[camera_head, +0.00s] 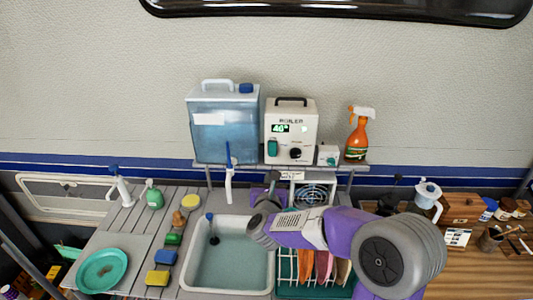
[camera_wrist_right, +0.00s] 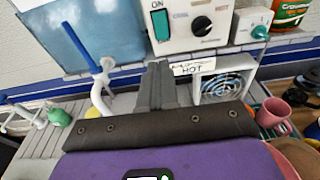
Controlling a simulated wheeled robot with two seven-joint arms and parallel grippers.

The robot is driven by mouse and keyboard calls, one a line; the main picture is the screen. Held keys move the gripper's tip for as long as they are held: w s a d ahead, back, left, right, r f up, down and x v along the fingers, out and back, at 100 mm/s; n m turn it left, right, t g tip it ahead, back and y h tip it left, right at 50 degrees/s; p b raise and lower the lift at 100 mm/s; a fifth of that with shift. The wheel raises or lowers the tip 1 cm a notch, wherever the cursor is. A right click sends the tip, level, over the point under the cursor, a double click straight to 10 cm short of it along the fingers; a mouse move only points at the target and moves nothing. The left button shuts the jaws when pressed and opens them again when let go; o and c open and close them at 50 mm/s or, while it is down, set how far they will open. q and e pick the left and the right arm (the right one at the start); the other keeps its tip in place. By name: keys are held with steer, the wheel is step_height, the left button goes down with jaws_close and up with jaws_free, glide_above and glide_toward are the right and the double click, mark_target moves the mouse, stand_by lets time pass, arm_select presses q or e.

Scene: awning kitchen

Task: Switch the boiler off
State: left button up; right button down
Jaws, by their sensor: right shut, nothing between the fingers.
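The boiler (camera_head: 291,115) is a white box with a black top handle on the shelf against the wall. Its lit display (camera_head: 281,128) reads about 40, and a black dial sits low on its front. Its green rocker switch (camera_head: 272,148) also shows in the right wrist view (camera_wrist_right: 160,25), with "ON" printed above it. My right gripper (camera_head: 272,178) is shut and empty, below and in front of the boiler. In the right wrist view its fingertips (camera_wrist_right: 157,68) point up, just under the switch and apart from it. My left gripper is not in view.
A blue water tank (camera_head: 224,140) stands left of the boiler, a small white box (camera_head: 328,155) and an orange spray bottle (camera_head: 357,138) to its right. A blue-handled tap (camera_head: 229,180) rises left of my gripper. A sink (camera_head: 225,280) and dish rack lie below.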

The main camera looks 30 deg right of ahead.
steer(key=p+x, duration=0.3)
steer(key=x, duration=1.1)
steer(key=shift+f, duration=0.1)
steer(key=t+b, duration=0.1)
steer(key=b, duration=0.6)
steer(key=t+h+b, duration=0.1)
steer(key=b, duration=0.7)
steer(key=shift+w+d+f+h, duration=0.1)
steer(key=shift+d+f+h, duration=0.15)
steer(key=shift+f+h, duration=0.1)
steer(key=shift+r, duration=0.35)
steer(key=shift+a+f+b, duration=0.25)
steer(key=shift+f+b, duration=0.05)
steer(key=shift+b, duration=0.05)
steer(key=b, duration=0.3)
glide_toward(271, 153)
steer(key=r+v, duration=0.1)
steer(key=v, duration=0.6)
steer(key=shift+d+f, duration=0.3)
steer(key=shift+f, duration=0.2)
